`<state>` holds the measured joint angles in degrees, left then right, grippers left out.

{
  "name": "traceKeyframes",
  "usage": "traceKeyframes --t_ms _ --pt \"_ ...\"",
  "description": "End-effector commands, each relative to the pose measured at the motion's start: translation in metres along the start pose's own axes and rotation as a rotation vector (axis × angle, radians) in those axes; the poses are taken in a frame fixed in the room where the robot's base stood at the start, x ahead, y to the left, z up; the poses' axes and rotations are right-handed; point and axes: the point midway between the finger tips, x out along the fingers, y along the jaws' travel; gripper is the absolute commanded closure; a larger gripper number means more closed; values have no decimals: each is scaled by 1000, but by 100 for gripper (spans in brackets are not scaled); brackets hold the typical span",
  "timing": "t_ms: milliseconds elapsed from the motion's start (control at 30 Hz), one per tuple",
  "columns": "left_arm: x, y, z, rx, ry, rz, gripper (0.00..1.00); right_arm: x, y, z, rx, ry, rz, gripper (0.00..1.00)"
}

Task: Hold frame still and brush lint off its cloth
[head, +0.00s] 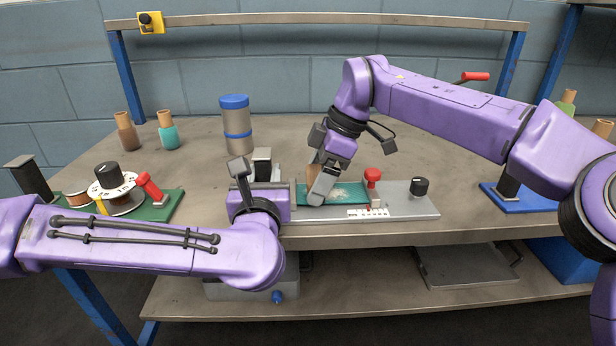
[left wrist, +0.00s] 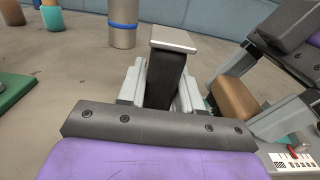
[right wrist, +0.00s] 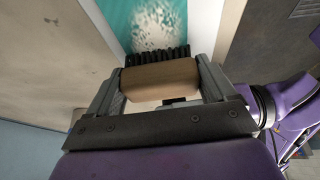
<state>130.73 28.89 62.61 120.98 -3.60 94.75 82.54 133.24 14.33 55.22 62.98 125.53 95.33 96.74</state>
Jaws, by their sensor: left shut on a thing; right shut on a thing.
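The teal cloth (head: 347,190) lies flat in a grey frame (head: 405,202) near the table's front edge, with a pale patch of lint on it. The cloth and lint also show in the right wrist view (right wrist: 152,28). My left gripper (left wrist: 160,92) is shut on a black upright handle with a grey top (left wrist: 172,42), at the frame's left end. My right gripper (right wrist: 160,80) is shut on a wooden brush (right wrist: 160,77). Its black bristles point to the cloth beside the lint; whether they touch it is unclear. The gripper partly hides the brush in the head view.
A red knob (head: 372,176) and a black knob (head: 420,186) stand on the frame's right side. A green board with spools (head: 160,208) lies left, and a blue-lidded canister (head: 236,125) and bottles (head: 168,135) stand behind. The table's back middle is clear.

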Motion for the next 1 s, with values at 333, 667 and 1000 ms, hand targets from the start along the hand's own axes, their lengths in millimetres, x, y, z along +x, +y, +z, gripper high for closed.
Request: traceKeyframes --t_ms 333,667,1000 --pt "0 0 0 0 -1 0 97 -9 0 21 1 0 0 40" --pt "0 0 0 0 -1 0 97 -19 1 53 2 0 0 40" --pt "0 0 1 -1 -2 -1 97 -21 0 56 1 -3 -2 40"
